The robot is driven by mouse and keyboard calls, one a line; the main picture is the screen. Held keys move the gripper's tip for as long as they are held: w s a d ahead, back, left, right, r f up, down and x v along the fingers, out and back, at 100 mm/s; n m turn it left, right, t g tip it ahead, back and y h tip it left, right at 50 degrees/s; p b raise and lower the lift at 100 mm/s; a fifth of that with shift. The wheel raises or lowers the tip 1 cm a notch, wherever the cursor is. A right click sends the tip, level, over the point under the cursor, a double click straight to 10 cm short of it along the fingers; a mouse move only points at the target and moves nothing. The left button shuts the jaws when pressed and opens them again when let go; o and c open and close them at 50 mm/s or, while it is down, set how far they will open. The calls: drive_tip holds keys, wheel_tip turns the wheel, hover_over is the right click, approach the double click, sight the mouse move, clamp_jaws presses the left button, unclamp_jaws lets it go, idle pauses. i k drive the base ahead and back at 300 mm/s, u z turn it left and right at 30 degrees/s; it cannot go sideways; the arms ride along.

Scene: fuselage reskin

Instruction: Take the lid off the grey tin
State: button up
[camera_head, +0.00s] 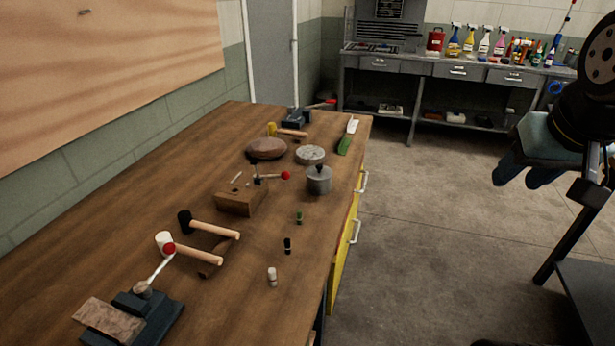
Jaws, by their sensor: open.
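The grey tin (319,182) stands upright on the wooden workbench (262,300), near its right edge. Its lid (319,170) sits on top and has a dark knob. My gripper (525,174) hangs at the right of the view, over the floor and well apart from the tin.
A round grey-white piece (310,154) and a brown rounded pad (266,148) lie behind the tin. A wooden block (241,201) with a red-knobbed tool is to its left. Small bottles stand in front. Mallets (192,248) lie front left.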

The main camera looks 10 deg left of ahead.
sight(318, 172)
drive_tip(key=z, duration=0.15)
drive_tip(key=i, duration=0.85)
drive_tip(key=u, duration=0.05)
